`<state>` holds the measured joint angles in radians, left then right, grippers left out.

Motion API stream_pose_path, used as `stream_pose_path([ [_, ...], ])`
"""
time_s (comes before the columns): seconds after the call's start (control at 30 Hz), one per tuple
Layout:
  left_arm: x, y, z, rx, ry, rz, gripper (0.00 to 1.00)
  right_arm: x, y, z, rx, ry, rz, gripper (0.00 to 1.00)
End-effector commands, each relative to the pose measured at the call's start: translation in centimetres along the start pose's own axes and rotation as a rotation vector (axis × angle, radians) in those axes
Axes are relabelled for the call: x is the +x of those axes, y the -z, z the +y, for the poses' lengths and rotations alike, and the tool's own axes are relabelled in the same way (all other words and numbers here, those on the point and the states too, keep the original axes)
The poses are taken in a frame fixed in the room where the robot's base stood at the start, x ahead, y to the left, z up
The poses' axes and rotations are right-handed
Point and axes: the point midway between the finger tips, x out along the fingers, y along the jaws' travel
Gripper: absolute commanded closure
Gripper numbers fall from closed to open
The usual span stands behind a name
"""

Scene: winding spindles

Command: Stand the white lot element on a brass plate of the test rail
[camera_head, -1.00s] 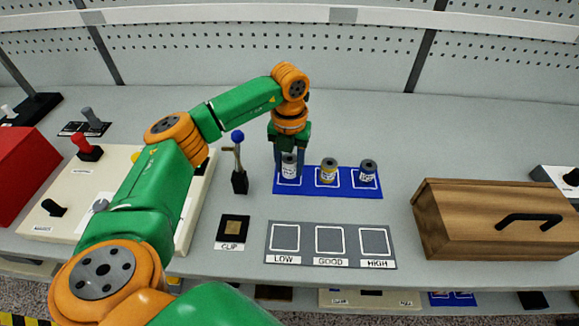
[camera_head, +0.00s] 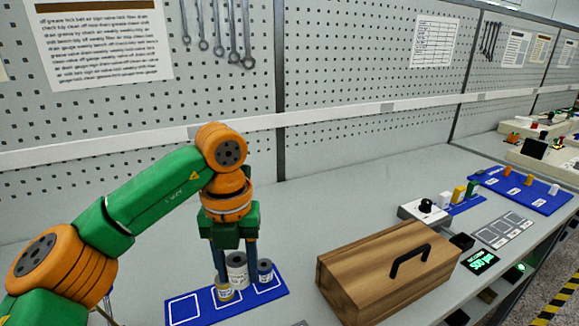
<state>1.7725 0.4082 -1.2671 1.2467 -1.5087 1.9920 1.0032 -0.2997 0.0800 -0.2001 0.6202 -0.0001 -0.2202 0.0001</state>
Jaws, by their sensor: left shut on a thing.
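The white lot element (camera_head: 237,264) is a small pale cylinder with a grey top, upright between the fingers of my left gripper (camera_head: 235,262). The gripper points down and is shut on it, over the blue tray (camera_head: 184,308). The tray's left outlined square is empty. How far the white element is above the tray is hard to tell. I cannot make out a brass plate or the test rail. My right gripper is not in view.
A wooden box (camera_head: 385,270) with a black handle stands right of the tray. Farther right are a grey box with a black knob (camera_head: 426,206), several small coloured pieces, a grey plate (camera_head: 487,234) and a lit display (camera_head: 482,262). The bench behind the wooden box is clear.

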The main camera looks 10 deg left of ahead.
Motion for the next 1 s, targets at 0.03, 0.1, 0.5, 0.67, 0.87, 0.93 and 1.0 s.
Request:
stream_pose_path([
  [0.03,0.3,0.1,0.3,0.128,-0.001,-0.001,1.0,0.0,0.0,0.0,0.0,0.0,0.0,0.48],
  [0.1,0.8,0.3,0.7,0.374,-0.001,0.0,1.0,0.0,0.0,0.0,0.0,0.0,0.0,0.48],
  [0.5,4.5,3.4,2.8,1.849,0.001,0.001,1.0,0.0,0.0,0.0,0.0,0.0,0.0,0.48],
  [0.67,6.3,5.5,3.6,2.45,0.001,0.0,1.0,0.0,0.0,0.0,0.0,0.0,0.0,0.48],
  [0.87,8.0,8.2,4.3,3.04,0.002,-0.001,1.0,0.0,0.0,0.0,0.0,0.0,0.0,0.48],
  [0.93,8.4,8.8,4.4,-3.121,-0.002,0.002,1.0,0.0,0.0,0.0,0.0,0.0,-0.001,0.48],
  [1.0,8.6,9.2,4.4,-3.048,-0.004,0.003,1.0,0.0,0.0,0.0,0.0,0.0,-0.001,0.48],
])
